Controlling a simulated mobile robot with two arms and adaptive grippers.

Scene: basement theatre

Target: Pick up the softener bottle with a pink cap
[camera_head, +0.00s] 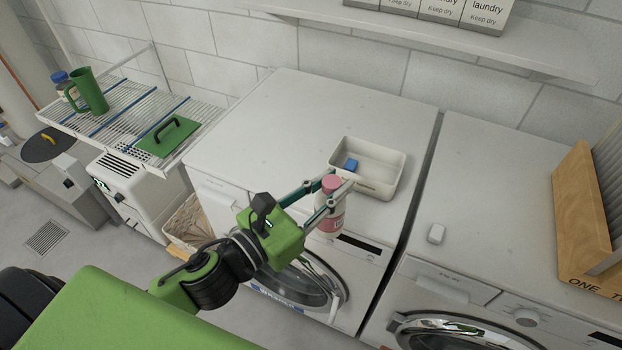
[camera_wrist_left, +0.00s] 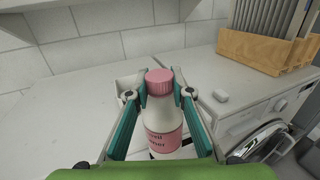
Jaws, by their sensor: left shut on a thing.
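The softener bottle (camera_head: 331,216) is white with a pink cap and a pink label. It is upright at the front edge of the left washing machine, in front of a white tray. My left gripper (camera_head: 335,185) reaches it from the left and is shut on it, with a finger on each side just below the cap. In the left wrist view the bottle (camera_wrist_left: 162,115) stands between the two teal fingers (camera_wrist_left: 160,97). I cannot tell whether its base touches the machine top. My right gripper is in neither view.
The white tray (camera_head: 398,180) holds a blue block (camera_head: 350,165) on the left machine's top (camera_head: 290,115). A small white object (camera_head: 436,233) lies on the right machine near a wooden rack (camera_head: 578,210). A wire shelf (camera_head: 120,103) holds a green jug (camera_head: 91,92). A wall shelf (camera_head: 420,32) hangs above.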

